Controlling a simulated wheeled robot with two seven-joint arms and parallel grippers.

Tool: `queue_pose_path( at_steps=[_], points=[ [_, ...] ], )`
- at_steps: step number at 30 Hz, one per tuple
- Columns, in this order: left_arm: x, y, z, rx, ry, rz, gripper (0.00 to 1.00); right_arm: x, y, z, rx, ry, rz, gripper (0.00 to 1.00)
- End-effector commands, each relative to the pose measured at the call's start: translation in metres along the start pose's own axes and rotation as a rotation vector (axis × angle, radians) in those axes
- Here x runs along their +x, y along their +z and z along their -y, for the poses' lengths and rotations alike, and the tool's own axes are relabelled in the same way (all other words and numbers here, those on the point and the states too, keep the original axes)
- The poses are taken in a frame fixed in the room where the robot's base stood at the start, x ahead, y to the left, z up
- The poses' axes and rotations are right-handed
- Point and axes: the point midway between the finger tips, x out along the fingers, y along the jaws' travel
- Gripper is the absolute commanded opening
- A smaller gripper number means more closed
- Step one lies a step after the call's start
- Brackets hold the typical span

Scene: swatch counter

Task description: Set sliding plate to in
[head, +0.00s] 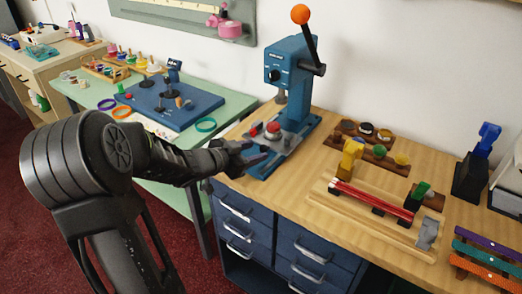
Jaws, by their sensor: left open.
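A blue hand press (291,82) with an orange-knobbed lever stands at the left end of the wooden counter. Its grey sliding plate (284,144) lies low on the blue base in front of the column and carries round pieces with red tops. My left gripper (258,157) is open at the front left of the press base, close to the plate's near end. I cannot tell whether its fingers touch the plate. The gripper hides part of the base's front. My right gripper is not in view.
A wooden rack of small pots (371,143) stands right of the press. A wooden jig (380,205) with a red bar lies in front of it. A green table (233,103) with a blue board (170,105) stands left. Drawers (240,225) are below the counter.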

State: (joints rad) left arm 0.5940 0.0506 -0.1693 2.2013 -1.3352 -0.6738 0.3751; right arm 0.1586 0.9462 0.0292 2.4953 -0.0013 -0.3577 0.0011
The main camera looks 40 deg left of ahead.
Motion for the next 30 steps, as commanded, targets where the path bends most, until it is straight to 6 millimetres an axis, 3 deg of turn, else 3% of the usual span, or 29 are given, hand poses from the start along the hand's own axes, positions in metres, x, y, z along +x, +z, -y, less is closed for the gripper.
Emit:
queue_pose_path(
  at_steps=[7, 17, 30],
  points=[
    [0.033, 0.000, -0.001, 0.000, 0.001, 0.000, 0.44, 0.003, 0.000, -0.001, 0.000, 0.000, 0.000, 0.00],
    [0.037, -0.001, -0.001, 0.000, 0.000, -0.001, 0.44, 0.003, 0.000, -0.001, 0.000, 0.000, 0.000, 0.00],
    [0.037, -0.001, 0.000, 0.000, 0.000, -0.001, 0.09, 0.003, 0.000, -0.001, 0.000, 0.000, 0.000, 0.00]
  ],
)
